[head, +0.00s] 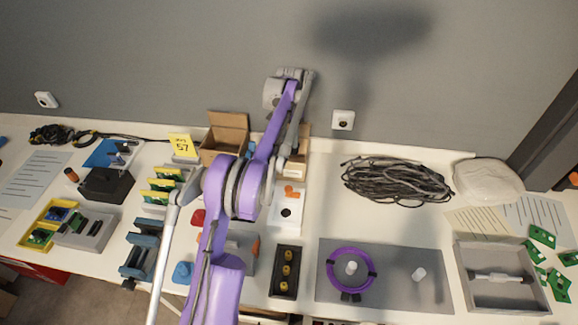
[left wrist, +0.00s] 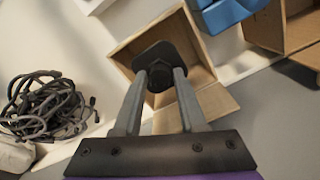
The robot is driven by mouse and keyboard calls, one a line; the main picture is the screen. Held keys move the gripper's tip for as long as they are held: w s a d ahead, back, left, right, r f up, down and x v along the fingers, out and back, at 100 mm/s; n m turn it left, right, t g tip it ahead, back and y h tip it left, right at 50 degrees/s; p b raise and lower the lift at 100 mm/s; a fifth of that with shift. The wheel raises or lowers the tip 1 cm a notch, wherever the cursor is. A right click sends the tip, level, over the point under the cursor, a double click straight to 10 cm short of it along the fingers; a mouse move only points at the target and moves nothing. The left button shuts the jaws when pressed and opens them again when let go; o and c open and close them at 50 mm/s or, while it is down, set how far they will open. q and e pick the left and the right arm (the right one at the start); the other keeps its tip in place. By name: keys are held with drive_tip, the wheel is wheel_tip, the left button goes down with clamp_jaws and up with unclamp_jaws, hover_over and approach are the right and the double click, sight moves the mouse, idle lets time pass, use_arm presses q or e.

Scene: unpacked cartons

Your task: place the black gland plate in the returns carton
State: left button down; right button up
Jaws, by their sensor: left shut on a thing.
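My left gripper (left wrist: 160,80) is shut on the black gland plate (left wrist: 153,56), a dark plate with a round boss between the fingertips. In the left wrist view the plate is over the mouth of an open cardboard carton (left wrist: 205,75), and the carton's inside shows around it. In the head view this seems to be the right-hand carton (head: 302,145) by the wall, partly behind my purple arm. A second open carton (head: 226,120) stands to its left. I cannot read which carton is for returns. The plate is hidden in the head view. My right gripper is out of view.
A black cable coil (head: 396,181) lies right of the cartons. A yellow sign marked 57 (head: 182,144) stands left of them. In the left wrist view a blue object (left wrist: 222,12) is close to the cartons. The grey wall is right behind them.

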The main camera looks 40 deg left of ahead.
use_arm(q)
drive_tip(key=shift+w+a+f, duration=0.2)
drive_tip(key=shift+w+a, duration=0.1)
drive_tip(key=shift+w, duration=0.05)
drive_tip(key=shift+a+f, duration=0.1)
drive_tip(key=shift+f, duration=0.2)
approach(289, 158)
drive_tip(key=s+d+f, duration=0.1)
drive_tip(key=s+f, duration=0.1)
drive_tip(key=f, duration=0.1)
drive_tip(key=s+d+f, duration=0.1)
drive_tip(key=f, duration=0.1)
drive_tip(key=shift+s+d+f, duration=0.1)
drive_tip(key=shift+s+d, duration=0.15)
drive_tip(key=shift+d, duration=0.1)
drive_tip(key=shift+f, duration=0.2)
drive_tip(key=shift+c, duration=2.3)
unclamp_jaws()
drive_tip(key=shift+r, duration=0.15)
